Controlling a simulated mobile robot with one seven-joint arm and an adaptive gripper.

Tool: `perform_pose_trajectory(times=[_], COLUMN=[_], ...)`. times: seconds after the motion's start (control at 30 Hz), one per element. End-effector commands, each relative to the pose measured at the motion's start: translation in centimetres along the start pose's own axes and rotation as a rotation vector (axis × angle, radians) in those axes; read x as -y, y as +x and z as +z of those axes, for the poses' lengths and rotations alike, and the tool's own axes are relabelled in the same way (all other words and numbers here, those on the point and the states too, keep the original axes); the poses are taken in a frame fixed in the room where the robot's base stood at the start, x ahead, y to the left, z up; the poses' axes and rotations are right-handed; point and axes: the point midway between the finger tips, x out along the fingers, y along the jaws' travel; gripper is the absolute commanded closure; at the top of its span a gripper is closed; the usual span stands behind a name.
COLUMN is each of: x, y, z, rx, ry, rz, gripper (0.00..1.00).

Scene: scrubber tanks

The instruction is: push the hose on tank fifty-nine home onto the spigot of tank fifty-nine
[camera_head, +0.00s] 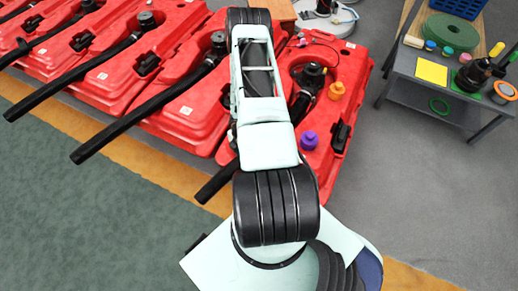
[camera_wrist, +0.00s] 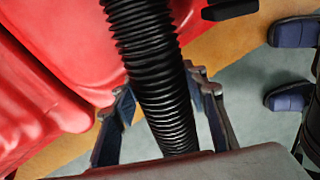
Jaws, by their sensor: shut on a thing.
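A black ribbed hose (camera_wrist: 150,45) runs down through the middle of the wrist view. My gripper (camera_wrist: 160,97) has a finger on each side of this hose and is shut on it. The join between hose and spigot is not seen in the wrist view. In the head view my arm hides my gripper. A red tank (camera_head: 325,170) lies partly under my arm, with a black fitting (camera_head: 312,74) at its upper part and a black hose end (camera_head: 214,186) sticking out at its lower left. I cannot read any tank number. Red tank surface (camera_wrist: 45,75) also fills the left of the wrist view.
Several more red tanks (camera_head: 115,85) with black hoses stand in a row to the left. An orange cap (camera_head: 336,90) and a purple cap (camera_head: 309,140) are on the near tank. A grey table (camera_head: 415,75) with small items stands at right. Grey floor (camera_head: 400,190) between is clear.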

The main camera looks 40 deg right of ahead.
Motion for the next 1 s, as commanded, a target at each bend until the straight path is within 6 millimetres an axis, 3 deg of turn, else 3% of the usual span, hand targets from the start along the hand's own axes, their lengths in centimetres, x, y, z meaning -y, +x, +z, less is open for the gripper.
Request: perform_pose_trajectory(times=[0.43,0.47,0.63,0.83,1.0], x=[-0.14,-0.15,-0.12,-0.04,-0.04], y=[0.00,0.00,0.00,0.05,0.03], z=[-0.75,-0.78,-0.64,-0.59,-0.51], rx=[-0.013,-0.014,-0.011,-0.011,-0.010], ry=[-0.008,-0.008,-0.006,-0.004,-0.004], rz=[0.003,0.003,0.002,0.001,0.001], gripper=[1.00,0.56,0.39,0.38,0.20])
